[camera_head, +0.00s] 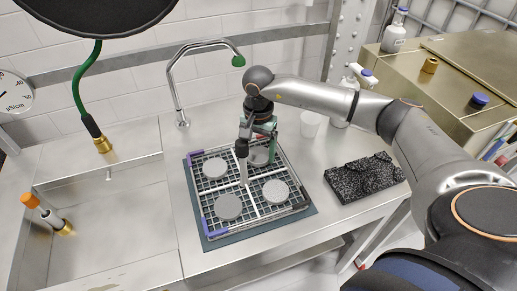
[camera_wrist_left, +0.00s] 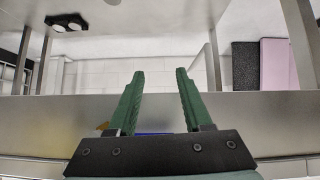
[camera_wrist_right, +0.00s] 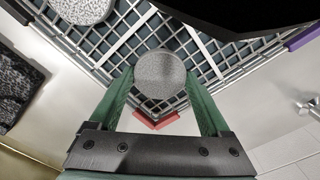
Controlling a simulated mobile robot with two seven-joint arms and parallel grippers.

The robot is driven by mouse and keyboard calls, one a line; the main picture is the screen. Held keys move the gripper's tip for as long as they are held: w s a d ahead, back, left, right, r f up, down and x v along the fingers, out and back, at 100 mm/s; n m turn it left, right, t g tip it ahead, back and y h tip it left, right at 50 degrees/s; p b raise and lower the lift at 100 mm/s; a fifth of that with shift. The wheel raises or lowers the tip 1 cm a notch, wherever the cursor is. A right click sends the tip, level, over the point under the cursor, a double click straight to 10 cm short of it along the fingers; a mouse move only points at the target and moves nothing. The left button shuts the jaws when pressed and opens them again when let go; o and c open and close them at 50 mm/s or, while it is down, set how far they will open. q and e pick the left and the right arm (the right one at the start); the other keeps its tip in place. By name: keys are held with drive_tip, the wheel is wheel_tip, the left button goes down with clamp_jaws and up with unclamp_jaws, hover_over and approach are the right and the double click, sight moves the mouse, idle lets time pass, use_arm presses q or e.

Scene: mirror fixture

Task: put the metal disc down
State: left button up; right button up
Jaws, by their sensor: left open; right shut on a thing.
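My right gripper (camera_head: 262,140) is shut on a round grey metal disc (camera_wrist_right: 160,75), held between the green fingertips in the right wrist view. The held disc also shows in the head view (camera_head: 259,157), partly hidden by the gripper. It is over the back right compartment of the wire-grid rack (camera_head: 246,213); I cannot tell whether it touches the grid. Other discs lie in the back left (camera_head: 215,168), front left (camera_head: 228,206) and front right (camera_head: 276,190) compartments. My left gripper (camera_wrist_left: 158,95) is open and empty in the left wrist view, and outside the head view.
The rack stands on a dark mat (camera_head: 215,241) on the steel counter. A sink (camera_head: 100,215) is at left, with a curved tap (camera_head: 172,85) behind. A black speckled block (camera_head: 363,178) lies right of the rack. A white cup (camera_head: 311,124) and a bottle stand behind it.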

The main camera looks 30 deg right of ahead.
sight(259, 154)
drive_tip(key=shift+f, duration=0.2)
drive_tip(key=o, duration=1.3)
drive_tip(key=shift+r, duration=0.1)
wheel_tip(259, 154, up, 12)
drive_tip(key=shift+r, duration=0.15)
